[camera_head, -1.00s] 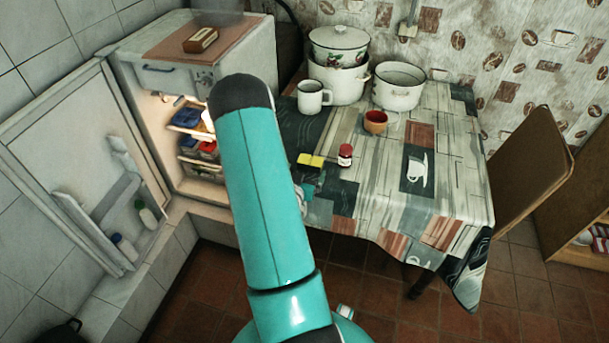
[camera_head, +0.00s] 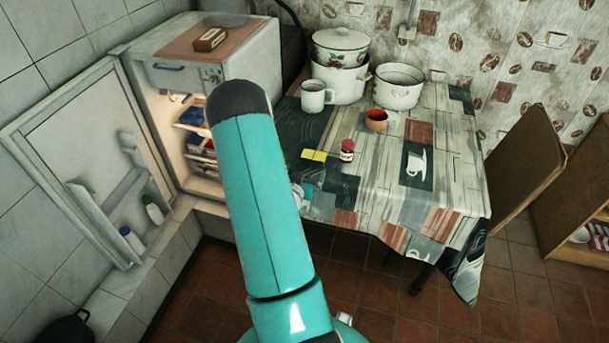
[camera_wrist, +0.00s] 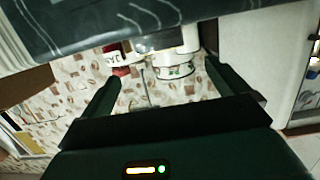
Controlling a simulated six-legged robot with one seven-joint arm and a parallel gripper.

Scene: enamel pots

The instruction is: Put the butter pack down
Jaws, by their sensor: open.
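The yellow butter pack (camera_head: 314,155) lies on the patterned tablecloth near the table's left front edge, beside the small red-lidded jar (camera_head: 347,150). My gripper (camera_head: 302,194) is mostly hidden behind my teal arm, at the table's front edge and nearer to me than the pack, with a gap between them. In the wrist view, which looks upside down, my gripper (camera_wrist: 162,72) has its two dark fingers apart with nothing held between them. I cannot make out the butter pack there. The jar (camera_wrist: 116,60) shows beyond the fingers.
A mug (camera_head: 314,97), stacked enamel pots (camera_head: 338,80), a white pot (camera_head: 398,88) and a small orange cup (camera_head: 376,120) stand towards the table's back. The fridge door (camera_head: 95,150) is open at left. A chair (camera_head: 525,165) stands at right. The table's front right is clear.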

